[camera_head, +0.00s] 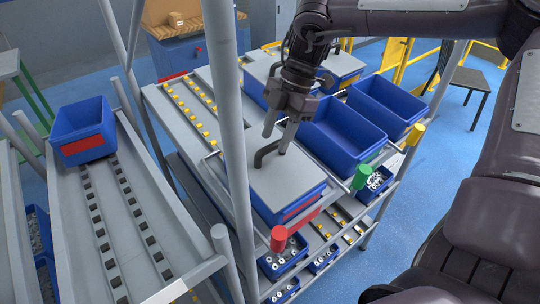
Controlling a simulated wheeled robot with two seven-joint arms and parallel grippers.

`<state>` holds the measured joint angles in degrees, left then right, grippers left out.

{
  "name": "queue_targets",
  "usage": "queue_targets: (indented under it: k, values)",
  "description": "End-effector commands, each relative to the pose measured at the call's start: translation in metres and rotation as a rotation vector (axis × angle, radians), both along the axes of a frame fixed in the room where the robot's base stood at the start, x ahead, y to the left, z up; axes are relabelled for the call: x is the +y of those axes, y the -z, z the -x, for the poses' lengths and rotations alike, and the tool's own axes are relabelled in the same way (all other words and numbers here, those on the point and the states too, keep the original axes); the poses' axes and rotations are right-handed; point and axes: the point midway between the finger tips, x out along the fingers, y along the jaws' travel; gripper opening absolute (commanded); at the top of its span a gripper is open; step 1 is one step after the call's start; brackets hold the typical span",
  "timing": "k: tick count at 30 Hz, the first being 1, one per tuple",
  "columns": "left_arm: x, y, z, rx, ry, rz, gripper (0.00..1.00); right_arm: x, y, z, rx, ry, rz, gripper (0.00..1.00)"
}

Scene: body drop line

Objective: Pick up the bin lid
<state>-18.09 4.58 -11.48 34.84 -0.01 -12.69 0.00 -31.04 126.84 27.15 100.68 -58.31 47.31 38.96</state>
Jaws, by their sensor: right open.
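The bin lid (285,184) is a flat grey plate with a dark bent handle (270,150) on top. It lies on a blue bin (298,209) on the upper shelf of the rack. My right gripper (276,138) is open, pointing down, with its fingers at the handle. I cannot tell whether the fingers touch the handle. A second grey-lidded blue bin (345,66) stands farther back, partly hidden by my right arm. My left gripper is not in view.
Open empty blue bins (340,133) and (389,101) stand right of the lidded bin. A grey upright post (228,130) rises close on the left. Red (278,239) and green (362,176) caps stick out at the rack's front. Another rack with a blue bin (83,123) is left.

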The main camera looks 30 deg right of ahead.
Motion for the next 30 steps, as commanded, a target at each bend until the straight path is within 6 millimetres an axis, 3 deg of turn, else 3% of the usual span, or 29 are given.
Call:
queue_targets:
  k: [2,7,12,16,25,30]
  values:
    - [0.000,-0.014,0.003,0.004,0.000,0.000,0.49,0.006,0.008,0.006,0.008,-0.001,-0.002,0.41]
    - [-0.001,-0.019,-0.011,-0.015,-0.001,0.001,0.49,0.014,0.029,0.005,0.004,0.000,0.000,0.41]
    - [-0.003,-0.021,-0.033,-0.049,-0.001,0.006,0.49,0.015,0.034,0.005,0.002,0.001,0.000,0.41]
    - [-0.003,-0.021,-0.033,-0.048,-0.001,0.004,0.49,0.015,0.033,0.005,0.001,0.001,0.000,0.40]
    - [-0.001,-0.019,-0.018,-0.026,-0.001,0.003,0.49,0.015,0.033,0.005,0.000,0.001,0.000,0.01]
    - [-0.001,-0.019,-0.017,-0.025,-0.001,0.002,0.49,0.015,0.033,0.005,0.000,0.001,0.000,0.00]
